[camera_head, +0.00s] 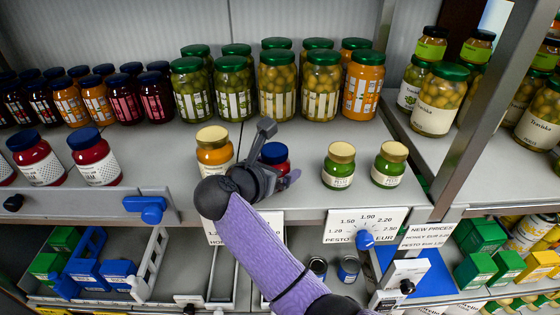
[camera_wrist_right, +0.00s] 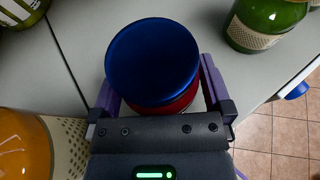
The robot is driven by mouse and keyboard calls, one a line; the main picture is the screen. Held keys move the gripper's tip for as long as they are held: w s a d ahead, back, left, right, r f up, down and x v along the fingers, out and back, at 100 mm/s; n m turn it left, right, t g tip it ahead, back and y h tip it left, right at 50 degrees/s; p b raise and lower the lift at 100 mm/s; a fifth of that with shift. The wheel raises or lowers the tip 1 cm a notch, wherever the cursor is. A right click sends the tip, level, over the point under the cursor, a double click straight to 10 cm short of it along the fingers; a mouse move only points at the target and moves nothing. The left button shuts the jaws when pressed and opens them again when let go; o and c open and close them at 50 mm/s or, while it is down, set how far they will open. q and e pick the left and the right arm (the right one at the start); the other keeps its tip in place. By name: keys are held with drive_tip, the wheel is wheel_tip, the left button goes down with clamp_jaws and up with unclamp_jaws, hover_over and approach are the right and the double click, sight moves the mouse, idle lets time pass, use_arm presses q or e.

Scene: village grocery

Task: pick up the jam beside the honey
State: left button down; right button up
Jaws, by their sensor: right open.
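The jam jar (camera_head: 274,154), red with a dark blue lid, stands on the shelf just right of the honey jar (camera_head: 214,150), which is orange with a gold lid. My right gripper (camera_head: 278,158) is at the jam jar, with its fingers open on either side of it. In the right wrist view the jam's blue lid (camera_wrist_right: 152,60) sits between the two purple fingers (camera_wrist_right: 158,90), and its red body shows below the lid. Whether the fingers touch the glass cannot be told. The honey (camera_wrist_right: 22,145) shows at the lower left there. My left gripper is out of view.
Two green pesto jars (camera_head: 339,166) with gold lids stand to the right. The shelf's front edge carries price signs (camera_head: 364,226).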

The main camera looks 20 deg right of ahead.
drive_tip(key=shift+s+a, duration=0.15)
drive_tip(key=shift+c, duration=1.3)
drive_tip(key=shift+r, duration=0.1)
drive_tip(key=c, duration=1.1)
